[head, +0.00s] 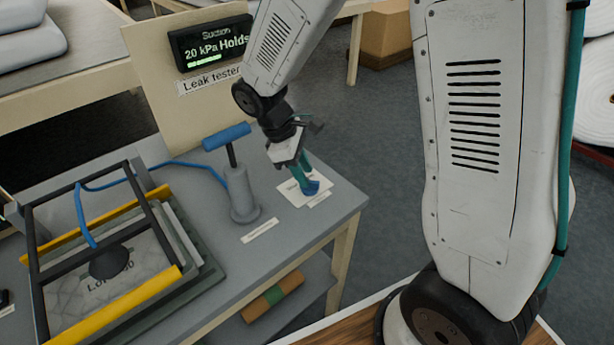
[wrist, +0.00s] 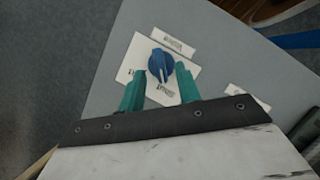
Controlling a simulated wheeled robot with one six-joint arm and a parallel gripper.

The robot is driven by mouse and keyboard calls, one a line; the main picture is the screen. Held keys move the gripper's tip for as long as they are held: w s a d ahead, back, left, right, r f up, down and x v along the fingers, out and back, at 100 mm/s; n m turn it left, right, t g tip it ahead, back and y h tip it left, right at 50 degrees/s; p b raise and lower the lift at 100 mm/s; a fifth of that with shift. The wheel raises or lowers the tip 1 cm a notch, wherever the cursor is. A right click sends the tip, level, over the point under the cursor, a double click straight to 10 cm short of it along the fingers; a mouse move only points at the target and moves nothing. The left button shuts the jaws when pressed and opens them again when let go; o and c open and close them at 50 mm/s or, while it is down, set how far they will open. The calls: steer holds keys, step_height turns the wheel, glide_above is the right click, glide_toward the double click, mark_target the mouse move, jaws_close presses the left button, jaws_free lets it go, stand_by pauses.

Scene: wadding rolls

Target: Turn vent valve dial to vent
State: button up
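The vent valve dial is a blue round knob (wrist: 160,62) on a white plate (wrist: 133,66) at the table's corner. A pale pointer mark on the knob faces down the wrist picture, toward my gripper's side. Small labels surround the knob, their words too small to read surely. My gripper (wrist: 160,73) has its two teal fingers apart, one on each side of the knob's near part. A gap shows between the fingers and the knob. In the head view the fingers hang just over the knob (head: 311,188), partly hiding it and its plate.
On the same grey table (head: 205,310) a blue-handled hand pump (head: 240,190) stands left of the dial. A black frame with yellow bars (head: 150,300) lies further left. The leak tester display (head: 210,43) reads "20 kPa Holds" on a board behind.

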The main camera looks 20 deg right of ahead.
mark_target(313, 188)
steer(key=shift+x, duration=1.3)
jaws_close()
